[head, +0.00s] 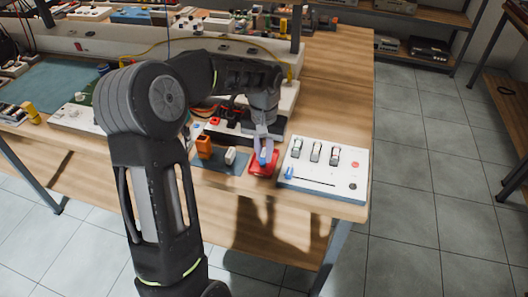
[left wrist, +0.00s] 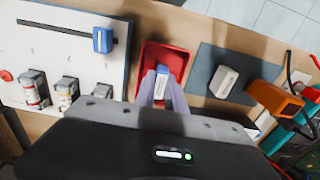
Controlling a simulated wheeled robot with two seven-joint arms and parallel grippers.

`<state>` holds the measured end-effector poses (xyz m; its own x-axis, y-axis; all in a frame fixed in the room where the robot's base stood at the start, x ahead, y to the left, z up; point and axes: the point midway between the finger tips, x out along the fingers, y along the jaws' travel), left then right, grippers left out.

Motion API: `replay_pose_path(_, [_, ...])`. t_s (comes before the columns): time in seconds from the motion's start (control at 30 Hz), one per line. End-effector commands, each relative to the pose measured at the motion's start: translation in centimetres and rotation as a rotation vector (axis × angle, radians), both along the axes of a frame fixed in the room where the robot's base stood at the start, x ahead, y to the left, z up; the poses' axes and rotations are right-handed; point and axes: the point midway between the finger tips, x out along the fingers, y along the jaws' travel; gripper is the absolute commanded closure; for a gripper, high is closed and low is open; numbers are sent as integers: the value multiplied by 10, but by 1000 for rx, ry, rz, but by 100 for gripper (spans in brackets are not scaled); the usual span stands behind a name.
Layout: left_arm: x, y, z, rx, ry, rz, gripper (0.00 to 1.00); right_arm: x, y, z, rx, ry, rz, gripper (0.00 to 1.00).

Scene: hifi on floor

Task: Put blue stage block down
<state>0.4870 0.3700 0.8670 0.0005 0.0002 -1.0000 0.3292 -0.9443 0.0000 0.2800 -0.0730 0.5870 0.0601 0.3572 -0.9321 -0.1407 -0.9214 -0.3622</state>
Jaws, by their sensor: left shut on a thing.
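The blue stage block (head: 263,158) is between the fingertips of my left gripper (head: 264,150), which is shut on it. In the left wrist view the block (left wrist: 161,84) shows a pale label and a blue end between the two purple-grey fingers (left wrist: 161,92). The block is over or inside a small red tray (head: 256,170), whose rim also shows in the left wrist view (left wrist: 148,53). I cannot tell whether the block touches the tray floor. My right gripper is not in view.
A white panel (head: 325,185) with several switches and a blue slider knob (head: 288,173) stands right of the tray. Left of it, a dark mat (head: 215,167) bears a white block (head: 230,156) and an orange device (head: 204,147). The table's front edge is close.

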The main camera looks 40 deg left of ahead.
Motion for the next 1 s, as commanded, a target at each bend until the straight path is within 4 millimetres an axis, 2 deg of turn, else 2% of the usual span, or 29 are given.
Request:
replay_pose_path(0.17, [0,0,-3,0,0,0,100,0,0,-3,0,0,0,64])
replay_pose_path(0.2, [0,0,-4,0,0,0,85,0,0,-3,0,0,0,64])
replay_pose_path(0.3, [0,0,-3,0,0,0,76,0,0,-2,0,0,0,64])
replay_pose_path(0.57, [0,0,-2,0,0,0,76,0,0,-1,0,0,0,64])
replay_pose_path(0.7, [0,0,4,0,-1,1,76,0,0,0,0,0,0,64])
replay_pose_path(0.87, [1,1,25,2,-3,1,76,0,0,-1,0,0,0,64])
replay_pose_path(1.0, [1,0,53,2,-5,0,76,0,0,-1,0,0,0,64])
